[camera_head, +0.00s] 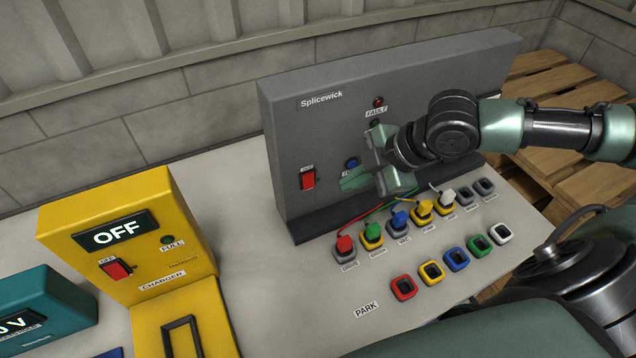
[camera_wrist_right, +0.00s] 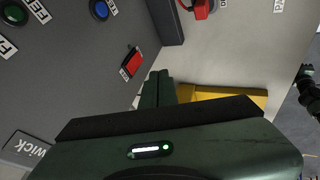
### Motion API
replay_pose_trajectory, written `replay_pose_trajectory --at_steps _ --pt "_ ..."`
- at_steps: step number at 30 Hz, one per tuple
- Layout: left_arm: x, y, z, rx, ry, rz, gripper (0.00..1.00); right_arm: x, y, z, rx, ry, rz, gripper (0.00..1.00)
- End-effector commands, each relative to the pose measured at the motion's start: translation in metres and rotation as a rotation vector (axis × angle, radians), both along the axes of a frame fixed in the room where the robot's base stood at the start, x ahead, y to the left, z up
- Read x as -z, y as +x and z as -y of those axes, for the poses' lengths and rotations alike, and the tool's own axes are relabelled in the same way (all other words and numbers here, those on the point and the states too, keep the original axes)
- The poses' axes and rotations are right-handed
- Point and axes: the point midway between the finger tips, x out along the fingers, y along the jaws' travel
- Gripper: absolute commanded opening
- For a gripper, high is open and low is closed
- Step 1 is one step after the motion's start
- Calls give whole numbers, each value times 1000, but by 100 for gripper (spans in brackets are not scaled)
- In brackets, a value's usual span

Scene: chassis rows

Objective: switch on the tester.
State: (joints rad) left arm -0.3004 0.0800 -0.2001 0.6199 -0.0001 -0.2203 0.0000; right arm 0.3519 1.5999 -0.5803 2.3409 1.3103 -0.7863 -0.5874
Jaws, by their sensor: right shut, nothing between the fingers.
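The grey box marked Splicewick (camera_head: 400,85), which looks like the tester, stands against the back wall. A red rocker switch (camera_head: 307,177) sits low on its left front, with a small label above too small to read; it also shows in the right wrist view (camera_wrist_right: 131,63). A blue button (camera_head: 351,163) is to its right. A red lamp (camera_head: 378,102) marked FAULT is higher up. My right gripper (camera_head: 346,183) is shut and empty in front of the panel, its fingertips right of the red switch and apart from it. My left gripper is not in view.
Several coloured plugs with wires, such as the red one (camera_head: 344,245), stand in sockets before the box. Empty coloured sockets (camera_head: 403,287) lie nearer, by the PARK label. A yellow charger (camera_head: 95,215) reading OFF and a teal device (camera_head: 45,308) stand left. Wooden pallets (camera_head: 575,140) are right.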

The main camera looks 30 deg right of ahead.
Motion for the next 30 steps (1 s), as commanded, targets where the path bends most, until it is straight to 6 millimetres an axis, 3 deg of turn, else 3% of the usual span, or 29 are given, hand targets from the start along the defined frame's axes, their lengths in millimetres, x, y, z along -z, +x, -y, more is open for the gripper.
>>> replay_pose_trajectory --at_steps 15,21,30 --pt "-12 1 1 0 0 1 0 74 43 -33 2 6 -3 0" --pt "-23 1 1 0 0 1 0 75 72 -29 2 1 1 0" --pt "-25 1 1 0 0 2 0 79 82 -28 0 -1 0 0"
